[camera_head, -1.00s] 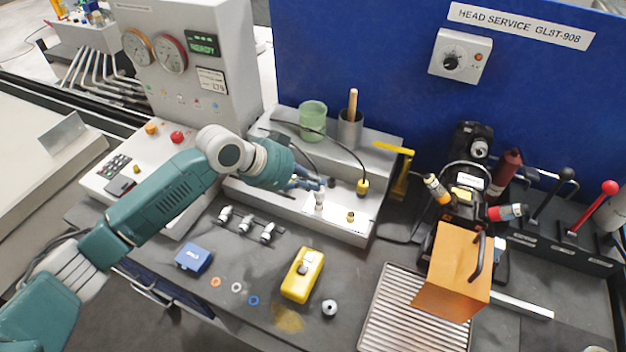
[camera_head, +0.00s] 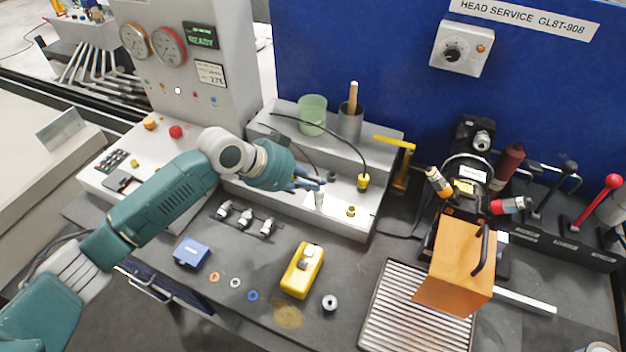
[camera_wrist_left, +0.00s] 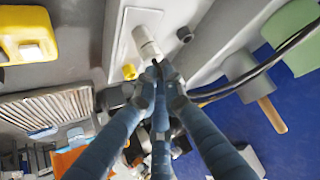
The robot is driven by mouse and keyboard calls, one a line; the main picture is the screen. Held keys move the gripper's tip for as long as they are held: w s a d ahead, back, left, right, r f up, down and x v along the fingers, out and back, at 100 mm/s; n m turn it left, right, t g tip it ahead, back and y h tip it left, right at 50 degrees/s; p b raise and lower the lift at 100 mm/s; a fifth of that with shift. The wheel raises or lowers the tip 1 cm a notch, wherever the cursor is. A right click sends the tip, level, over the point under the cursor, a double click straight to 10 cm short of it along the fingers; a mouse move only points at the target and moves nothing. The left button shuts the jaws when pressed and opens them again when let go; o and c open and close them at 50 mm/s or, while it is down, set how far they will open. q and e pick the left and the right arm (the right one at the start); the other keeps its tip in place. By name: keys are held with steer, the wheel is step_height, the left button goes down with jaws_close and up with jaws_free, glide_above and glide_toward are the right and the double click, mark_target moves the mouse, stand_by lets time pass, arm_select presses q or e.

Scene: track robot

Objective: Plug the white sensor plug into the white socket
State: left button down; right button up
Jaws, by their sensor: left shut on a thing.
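My left gripper (camera_head: 318,184) is shut on the white sensor plug (camera_head: 319,197) above the pale plate on the grey ledge. In the left wrist view, the fingertips (camera_wrist_left: 160,72) meet at the near end of a white cylinder (camera_wrist_left: 146,40), which stands on the plate. The plug and the white socket line up there and look like one white column. I cannot tell the socket apart from the plug, or how deep the plug sits. My right gripper is not in view.
A yellow plug (camera_head: 363,182) with a black cable is beside the plate. A yellow fitting (camera_head: 351,211) is on the plate. A green cup (camera_head: 312,115) and a grey cup (camera_head: 350,123) stand behind. A yellow box (camera_head: 302,270) lies in front. An orange block (camera_head: 455,268) is right.

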arm_select(q)
steer(key=c, duration=1.8)
jaws_free()
steer(key=shift+f, duration=0.1)
steer(key=v, duration=1.2)
